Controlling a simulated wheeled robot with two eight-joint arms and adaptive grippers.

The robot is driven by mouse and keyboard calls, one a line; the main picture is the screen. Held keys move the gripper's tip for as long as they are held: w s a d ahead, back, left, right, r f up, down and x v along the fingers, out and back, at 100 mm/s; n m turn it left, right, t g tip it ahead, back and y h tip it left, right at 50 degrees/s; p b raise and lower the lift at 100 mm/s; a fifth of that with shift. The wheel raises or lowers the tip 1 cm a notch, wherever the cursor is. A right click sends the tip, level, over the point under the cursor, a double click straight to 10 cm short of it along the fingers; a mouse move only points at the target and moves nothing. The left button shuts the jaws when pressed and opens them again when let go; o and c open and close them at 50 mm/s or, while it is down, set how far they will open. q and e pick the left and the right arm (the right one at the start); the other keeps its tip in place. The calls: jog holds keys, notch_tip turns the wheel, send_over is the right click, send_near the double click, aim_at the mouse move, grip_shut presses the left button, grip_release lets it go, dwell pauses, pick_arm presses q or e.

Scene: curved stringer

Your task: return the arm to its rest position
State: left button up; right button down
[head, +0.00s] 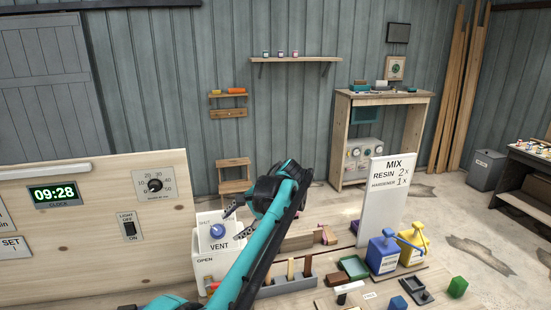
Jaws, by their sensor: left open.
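My left arm (258,245), teal and black, rises from the bottom centre. Its gripper (235,223) is open, with its two dark fingers spread and pointing left. Nothing shows between them. The fingers are in front of or beside the white vent box (208,262), which has a blue knob (217,231). I cannot tell whether a finger touches the box. The arm hides part of the bench behind it. My right gripper does not show.
A wooden panel (90,240) with a clock (54,194) and a dial stands left. Right of my arm are a tray of sticks (288,284), a green tray (354,267), a MIX sign (384,200), and blue (384,256) and yellow (414,244) pump bottles. Small blocks lie at the front right.

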pick_arm(q)
jog(key=s+a+f+n+t+h+b, duration=0.1)
jog(key=s+a+f+n+h+b, duration=0.2)
jog(key=s+f, duration=0.5)
jog(key=s+a+f+n+t+h+b, duration=0.15)
jog(key=s+f+b, duration=0.25)
jog(key=s, duration=0.7)
jog(key=s+f+n+t+h+b, duration=0.2)
jog(key=s+f+b, duration=0.3)
jog(key=s+f, duration=0.8)
jog(key=shift+s+d+f+n+h, duration=0.2)
jog(key=shift+d+f+n+h, duration=0.05)
jog(key=shift+f+n+h, duration=0.55)
